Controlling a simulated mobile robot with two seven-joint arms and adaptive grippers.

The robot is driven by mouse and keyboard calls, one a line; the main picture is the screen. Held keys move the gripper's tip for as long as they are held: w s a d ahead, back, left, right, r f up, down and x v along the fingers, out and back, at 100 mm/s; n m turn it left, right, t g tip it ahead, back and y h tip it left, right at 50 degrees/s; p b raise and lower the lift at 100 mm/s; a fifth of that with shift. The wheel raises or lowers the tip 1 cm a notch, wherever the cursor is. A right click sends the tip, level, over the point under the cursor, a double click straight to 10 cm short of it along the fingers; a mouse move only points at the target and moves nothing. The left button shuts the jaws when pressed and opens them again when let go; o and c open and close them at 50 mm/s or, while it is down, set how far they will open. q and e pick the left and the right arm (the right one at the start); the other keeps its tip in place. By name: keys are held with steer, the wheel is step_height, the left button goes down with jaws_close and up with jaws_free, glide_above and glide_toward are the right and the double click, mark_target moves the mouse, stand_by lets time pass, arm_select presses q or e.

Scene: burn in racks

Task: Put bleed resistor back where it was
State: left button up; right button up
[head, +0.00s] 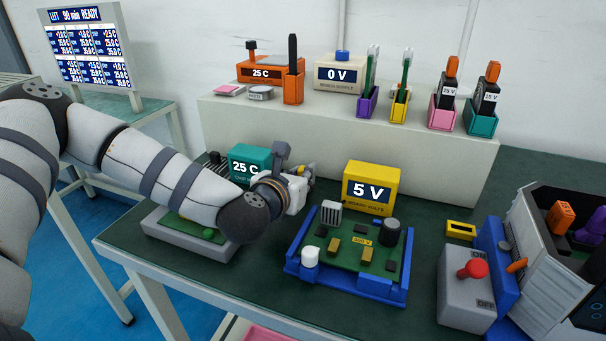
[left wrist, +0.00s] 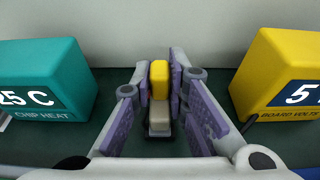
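A small yellow-topped piece with a grey lower body (left wrist: 159,80), which looks like the bleed resistor, stands upright between my left gripper's fingertips (left wrist: 160,88). Both purple pads seem to touch its yellow part. In the head view my left gripper (head: 296,185) is over the table between the teal and yellow displays, and only a bit of the yellow piece (head: 304,171) shows. Whether its bottom touches the table is unclear. The blue-framed circuit board (head: 292,266) lies to the right and nearer, carrying several components. My right gripper is not in view.
The teal "25 C" box (head: 248,161) and yellow "5 V" box (head: 371,185) flank the gripper. Behind runs a raised shelf (head: 345,135) with tool holders. A grey switch box (head: 467,300) and an open rack (head: 545,255) stand at right. A grey tray (head: 170,240) lies under my arm.

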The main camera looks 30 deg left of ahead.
arm_select(q)
steer(key=o, duration=0.4)
steer(key=shift+r, duration=0.2)
steer(key=v, duration=0.2)
steer(key=p+v, duration=0.1)
steer(key=v, duration=0.4)
steer(key=shift+s+r, duration=0.15)
steer(key=shift+r, duration=0.2)
steer(key=p+v, duration=0.1)
steer(key=v, duration=0.1)
steer(key=p+v, duration=0.2)
steer(key=shift+r, duration=0.3)
steer(key=shift+s+f+p, duration=0.15)
steer(key=shift+s+p, duration=0.1)
steer(key=shift+p, duration=0.05)
steer(key=shift+s+f, duration=0.1)
steer(key=shift+f, duration=0.3)
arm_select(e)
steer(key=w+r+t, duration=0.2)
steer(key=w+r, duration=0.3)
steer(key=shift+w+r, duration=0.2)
